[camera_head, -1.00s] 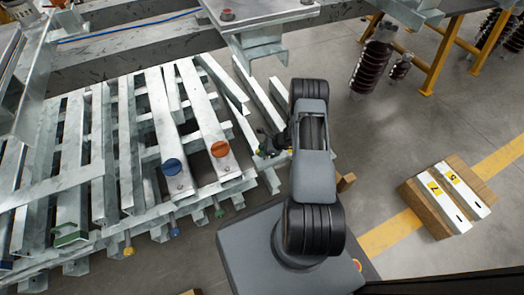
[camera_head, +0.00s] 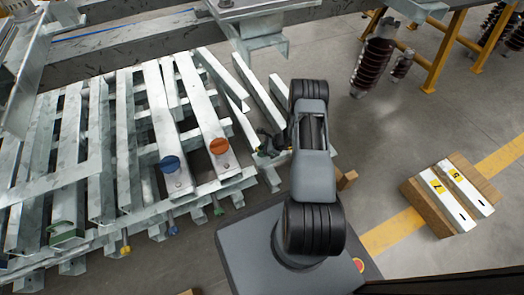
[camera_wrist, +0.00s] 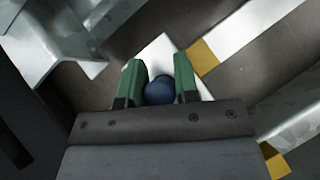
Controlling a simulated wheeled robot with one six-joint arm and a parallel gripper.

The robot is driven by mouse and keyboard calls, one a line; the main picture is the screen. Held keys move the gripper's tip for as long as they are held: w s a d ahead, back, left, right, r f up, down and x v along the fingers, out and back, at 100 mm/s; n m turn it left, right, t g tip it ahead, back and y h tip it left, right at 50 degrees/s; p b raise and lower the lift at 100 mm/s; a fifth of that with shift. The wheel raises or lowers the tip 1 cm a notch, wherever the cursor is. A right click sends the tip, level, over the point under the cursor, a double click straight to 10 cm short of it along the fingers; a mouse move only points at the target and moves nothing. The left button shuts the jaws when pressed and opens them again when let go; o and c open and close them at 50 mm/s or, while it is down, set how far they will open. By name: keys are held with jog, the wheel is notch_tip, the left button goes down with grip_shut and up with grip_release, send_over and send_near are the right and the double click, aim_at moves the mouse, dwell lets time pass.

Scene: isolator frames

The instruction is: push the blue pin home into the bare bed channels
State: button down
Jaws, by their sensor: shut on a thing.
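My gripper (camera_wrist: 159,78) has green fingers shut on a round blue knob (camera_wrist: 158,91) in the wrist view, seen end-on, with a pale bar beyond it. In the head view my gripper (camera_head: 267,145) is a small dark shape beside the right side of the bed channels (camera_head: 200,110), partly covered by my arm. What it holds cannot be made out there. A blue round head (camera_head: 169,163) and an orange round head (camera_head: 218,146) stand on two channel ends. A blue-tipped pin (camera_head: 172,230) sticks out below the bed's front edge.
A yellow-tipped pin (camera_head: 125,249) and a green-tipped pin (camera_head: 218,211) stick out along the same edge. A wooden block with numbered white bars (camera_head: 450,190) lies at right. Dark ribbed insulators (camera_head: 372,60) stand behind.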

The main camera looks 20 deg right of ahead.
jog(key=shift+f, duration=0.75)
jog(key=c, duration=0.8)
grip_release()
jog(key=p+v, duration=0.5)
jog(key=v, duration=0.8)
jog(key=shift+s+d+r, duration=0.1)
jog(key=shift+d+r, duration=0.15)
